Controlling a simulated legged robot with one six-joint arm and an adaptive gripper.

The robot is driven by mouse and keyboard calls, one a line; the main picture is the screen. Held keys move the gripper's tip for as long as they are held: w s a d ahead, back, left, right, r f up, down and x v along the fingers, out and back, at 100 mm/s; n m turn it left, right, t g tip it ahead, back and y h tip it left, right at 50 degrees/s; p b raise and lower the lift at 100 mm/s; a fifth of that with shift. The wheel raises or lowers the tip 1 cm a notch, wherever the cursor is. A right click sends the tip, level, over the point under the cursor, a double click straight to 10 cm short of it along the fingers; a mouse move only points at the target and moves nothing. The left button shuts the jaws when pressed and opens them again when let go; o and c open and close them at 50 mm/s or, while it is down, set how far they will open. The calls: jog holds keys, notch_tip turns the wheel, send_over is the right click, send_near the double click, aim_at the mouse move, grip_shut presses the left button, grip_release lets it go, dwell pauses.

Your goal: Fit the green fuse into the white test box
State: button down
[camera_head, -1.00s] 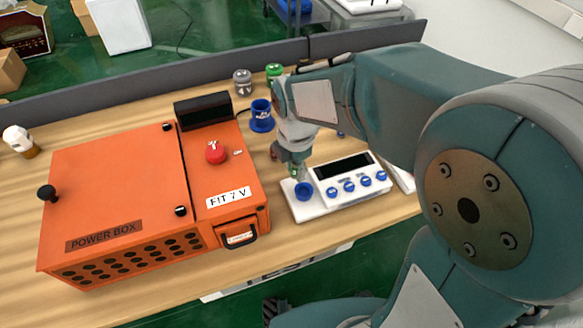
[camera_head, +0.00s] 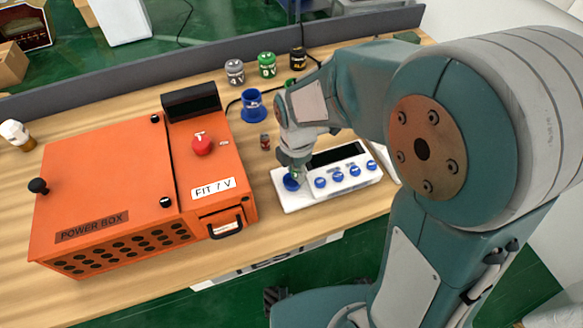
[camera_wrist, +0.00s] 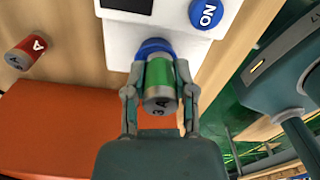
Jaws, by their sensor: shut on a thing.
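The white test box (camera_head: 300,204) lies on the table right of the orange power box, with a blue round socket (camera_head: 291,184) at its left end. My gripper (camera_head: 293,172) points down right at this socket and partly hides it. In the wrist view my gripper (camera_wrist: 160,90) is shut on the green fuse (camera_wrist: 159,72), a green cylinder with grey ends. The fuse's far end lines up with the blue socket (camera_wrist: 153,46) and overlaps it in the picture. How deep it sits in the socket is hidden. The white test box also shows in the wrist view (camera_wrist: 185,38).
The orange power box (camera_head: 100,190) fills the left of the table. A red fuse (camera_head: 265,141) stands near the gripper. A blue cup (camera_head: 252,106) and grey (camera_head: 234,72), green (camera_head: 267,65) and black (camera_head: 298,58) containers stand behind. A cable runs there.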

jog(key=shift+a+f, duration=0.1)
jog(key=shift+a, duration=0.9)
jog(key=shift+d, duration=0.75)
jog(key=shift+a, duration=0.65)
jog(key=shift+d, duration=0.15)
jog(key=shift+a, duration=0.2)
jog(key=shift+d+f, duration=0.1)
jog(key=shift+f, duration=0.5)
jog(key=shift+r, duration=0.1)
jog(key=shift+r, duration=1.95)
